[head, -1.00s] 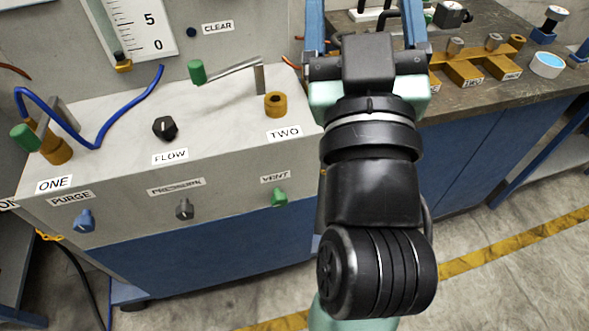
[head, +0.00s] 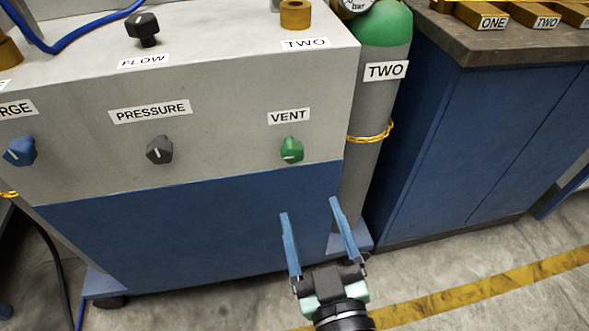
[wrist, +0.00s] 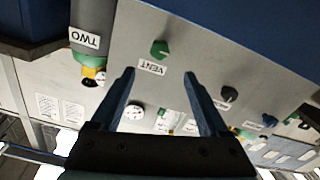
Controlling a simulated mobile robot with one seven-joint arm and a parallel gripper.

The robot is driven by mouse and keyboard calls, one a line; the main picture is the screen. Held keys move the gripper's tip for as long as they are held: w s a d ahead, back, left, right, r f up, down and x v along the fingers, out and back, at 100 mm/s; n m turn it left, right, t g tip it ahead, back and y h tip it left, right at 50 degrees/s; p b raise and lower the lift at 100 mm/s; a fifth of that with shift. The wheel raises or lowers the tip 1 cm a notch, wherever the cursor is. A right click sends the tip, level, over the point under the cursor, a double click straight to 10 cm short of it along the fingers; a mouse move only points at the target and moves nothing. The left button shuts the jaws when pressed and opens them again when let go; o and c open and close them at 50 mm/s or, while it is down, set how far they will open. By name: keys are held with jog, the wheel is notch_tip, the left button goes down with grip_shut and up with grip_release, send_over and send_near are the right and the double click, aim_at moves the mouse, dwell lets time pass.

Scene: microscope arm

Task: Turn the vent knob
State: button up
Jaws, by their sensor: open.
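The green vent knob (head: 291,150) sits on the grey front panel, just below the white VENT label (head: 289,117). It also shows in the wrist view (wrist: 159,49), where the picture is upside down, ahead of and between my fingers. My gripper (head: 310,207) is open and empty, with two blue fingers spread wide. In the head view it is below and slightly right of the knob, apart from it. The wrist view shows nothing between the fingertips (wrist: 159,74).
The grey pressure knob (head: 159,149) and blue purge knob (head: 20,151) are to the left on the same panel. A green-topped grey cylinder (head: 378,115) stands right of the panel. A blue cabinet (head: 465,150) is farther right, with open floor in front.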

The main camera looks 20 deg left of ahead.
aim_at(294, 157)
jog(key=x, duration=1.2)
jog(key=shift+w+a+r+p, duration=0.1)
jog(key=shift+w+a+p, duration=0.15)
jog(key=shift+w+p, duration=0.05)
grip_shut()
